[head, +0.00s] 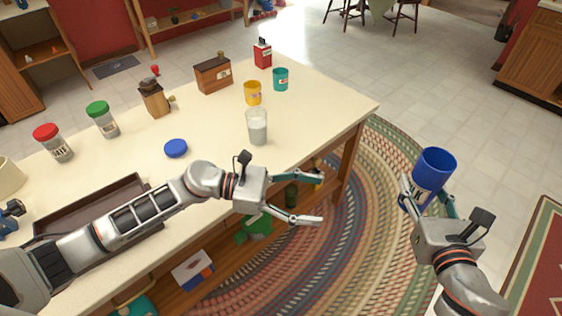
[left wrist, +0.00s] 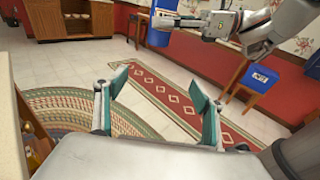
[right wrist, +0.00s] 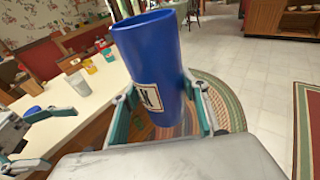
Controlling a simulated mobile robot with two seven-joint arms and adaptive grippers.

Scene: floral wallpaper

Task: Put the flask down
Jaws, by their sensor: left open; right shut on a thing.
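The blue flask (head: 434,165) is an open-topped cylinder with a white label, held in the air over the floor to the right of the table. My right gripper (head: 426,194) is shut on its lower part. The flask (right wrist: 152,55) stands nearly upright between the fingers in the right wrist view, and part of it (left wrist: 163,22) shows at the top of the left wrist view. My left gripper (head: 320,199) is open and empty, past the table's front edge. A blue lid (head: 176,148) lies on the table (head: 208,131).
A glass with whitish contents (head: 257,128), a yellow mug (head: 252,93) and a teal mug (head: 281,79) stand towards the table's right end. A brown tray (head: 110,200) lies at front left. Bare tabletop surrounds the lid and extends right of the glass.

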